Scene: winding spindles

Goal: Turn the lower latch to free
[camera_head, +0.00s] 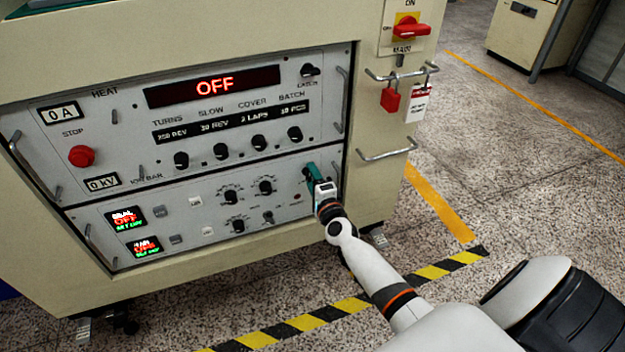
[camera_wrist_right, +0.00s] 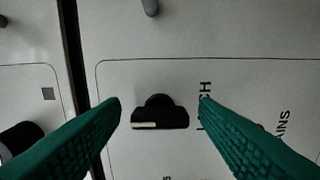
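In the right wrist view a black knob (camera_wrist_right: 160,112) with a white mark on one side sits on the pale panel, beside lettering of which "CH" shows. My right gripper (camera_wrist_right: 160,101) is open, its green fingers on either side of the knob with gaps, and no touch shows. In the head view my right gripper (camera_head: 312,172) is at the right end of the lower panel (camera_head: 190,222) and hides the knob there. Another black knob (camera_head: 309,70), with small lettering under it, is at the upper panel's top right. My left gripper is not in view.
Metal handles (camera_head: 341,100) stand out at the panel's right edge. Several small knobs (camera_head: 265,187) lie left of my right gripper. A red padlock (camera_head: 390,97) and tag (camera_head: 418,102) hang from a rail on the cabinet's side. Striped tape (camera_head: 315,318) marks the floor.

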